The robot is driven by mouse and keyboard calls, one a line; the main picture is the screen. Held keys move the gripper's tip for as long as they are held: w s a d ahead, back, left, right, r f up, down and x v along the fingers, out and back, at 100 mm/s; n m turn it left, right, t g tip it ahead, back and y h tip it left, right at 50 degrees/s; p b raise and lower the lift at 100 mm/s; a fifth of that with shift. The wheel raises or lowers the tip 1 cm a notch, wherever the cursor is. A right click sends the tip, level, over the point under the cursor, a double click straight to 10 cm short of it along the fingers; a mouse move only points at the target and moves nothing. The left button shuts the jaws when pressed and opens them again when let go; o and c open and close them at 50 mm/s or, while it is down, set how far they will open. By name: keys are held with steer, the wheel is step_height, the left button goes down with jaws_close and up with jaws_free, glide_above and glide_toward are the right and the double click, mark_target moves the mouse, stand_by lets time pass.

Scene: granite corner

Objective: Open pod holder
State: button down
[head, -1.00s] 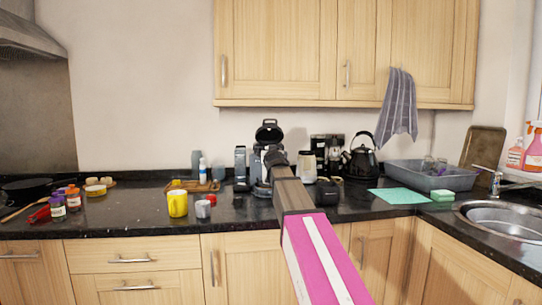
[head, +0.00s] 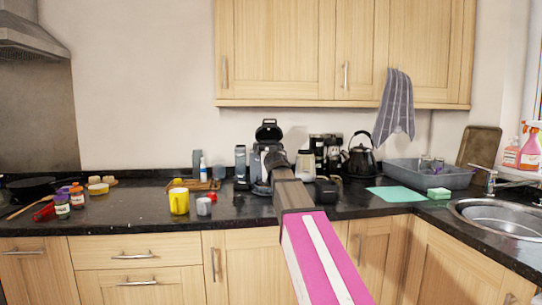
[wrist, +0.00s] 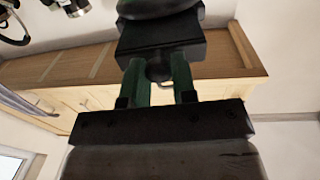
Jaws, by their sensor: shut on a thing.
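The pod coffee machine (head: 257,165) stands on the counter against the back wall. Its dark top lid (head: 269,131) is raised. My arm reaches to its front and hides much of it. My gripper (head: 277,160) is at the machine's front, just below the raised lid. In the wrist view, the two green fingers of my gripper (wrist: 158,78) are closed on either side of a small dark rounded part (wrist: 158,68). This part is under a dark block and looks like the pod holder's handle. Its exact shape is mostly hidden.
A yellow mug (head: 179,202) and a grey cup (head: 204,206) stand to the left. A white-and-black appliance (head: 305,164), a black kettle (head: 360,158) and a blue-grey basin (head: 430,174) stand to the right. Wall cabinets (head: 280,50) hang above. The counter's front left is fairly clear.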

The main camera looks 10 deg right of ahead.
steer(key=shift+s+a, duration=0.1)
steer(key=shift+s, duration=1.15)
steer(key=c, duration=0.9)
jaws_free()
steer(key=s, duration=0.7)
steer(key=s+a, duration=0.1)
steer(key=s, duration=0.2)
steer(key=shift+s, duration=0.4)
